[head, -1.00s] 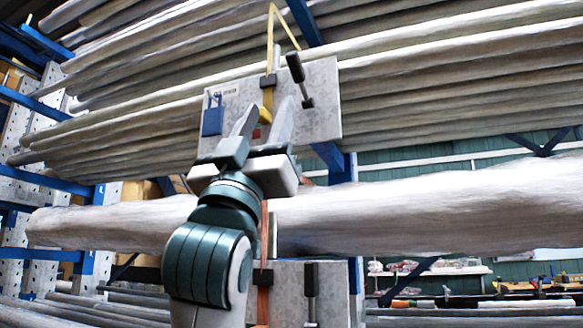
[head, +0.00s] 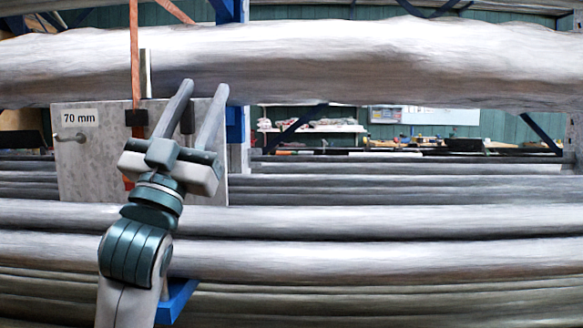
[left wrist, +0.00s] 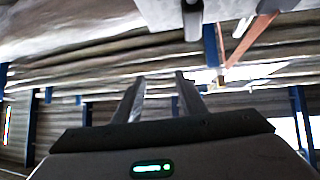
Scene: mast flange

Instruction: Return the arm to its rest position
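My left gripper (head: 202,86) reaches up in front of the lower grey plate in the head view. Its two fingers are apart with nothing between them. The fingers also show apart and empty in the left wrist view (left wrist: 159,83). The grey plate (head: 85,170) bears a "70 mm" label (head: 79,118) and a small hook or peg (head: 70,138). My gripper and wrist hide part of its right side; I cannot tell whether they touch it. My right gripper is in neither view.
An orange strap (head: 134,50) runs down to a dark clamp (head: 135,118) on the plate. A thick wrapped roll (head: 380,65) lies across above. Long grey rolls (head: 400,220) lie across below. A blue rack post (head: 235,125) stands right of the plate.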

